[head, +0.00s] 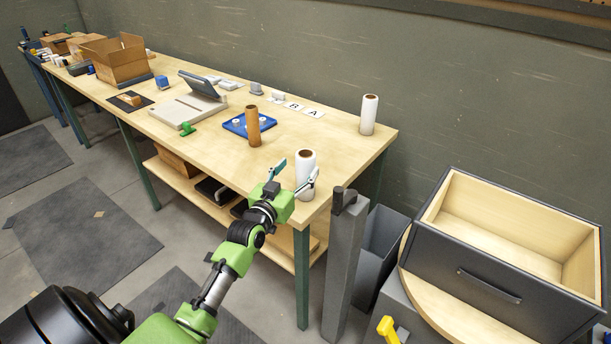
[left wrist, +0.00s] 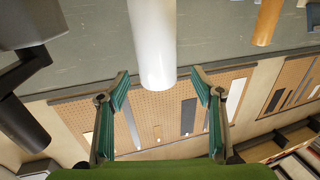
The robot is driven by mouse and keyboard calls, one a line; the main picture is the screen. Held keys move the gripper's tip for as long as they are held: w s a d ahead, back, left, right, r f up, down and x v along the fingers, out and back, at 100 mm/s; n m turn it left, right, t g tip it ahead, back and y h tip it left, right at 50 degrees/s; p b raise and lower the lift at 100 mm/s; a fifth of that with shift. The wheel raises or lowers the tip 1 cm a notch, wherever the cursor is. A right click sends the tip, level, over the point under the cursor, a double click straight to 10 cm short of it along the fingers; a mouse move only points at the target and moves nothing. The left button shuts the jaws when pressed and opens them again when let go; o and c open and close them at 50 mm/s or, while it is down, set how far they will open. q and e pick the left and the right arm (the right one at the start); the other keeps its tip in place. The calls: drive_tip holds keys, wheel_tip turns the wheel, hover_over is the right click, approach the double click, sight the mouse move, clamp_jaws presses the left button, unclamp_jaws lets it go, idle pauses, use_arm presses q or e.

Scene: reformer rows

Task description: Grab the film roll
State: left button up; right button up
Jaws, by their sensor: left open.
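A white film roll (head: 306,170) with a brown core stands upright at the near right corner of the wooden workbench (head: 330,130). My left gripper (head: 295,172) is open at this roll, with one finger on each side of it in the head view. In the left wrist view, the white roll (left wrist: 154,45) extends between the two spread fingertips of the left gripper (left wrist: 159,80), with visible gaps on both sides. A second, similar white roll (head: 369,114) stands at the far right corner of the bench. My right gripper is not in view.
A brown cardboard tube (head: 253,126) stands near the blue tray (head: 236,125), left of the near roll. A grey post (head: 344,265) and an open drawer box (head: 510,255) stand right of the bench. A scale (head: 188,109) and open carton (head: 114,62) lie farther left.

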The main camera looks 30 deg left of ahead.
use_arm(q)
drive_tip(key=w, duration=0.5)
drive_tip(key=shift+a+r+p, duration=0.2)
drive_tip(key=shift+r+p, duration=0.1)
drive_tip(key=shift+p, duration=0.1)
drive_tip(key=shift+s, duration=0.1)
drive_tip(key=shift+c, duration=0.2)
clamp_jaws()
drive_tip(key=shift+r, duration=0.1)
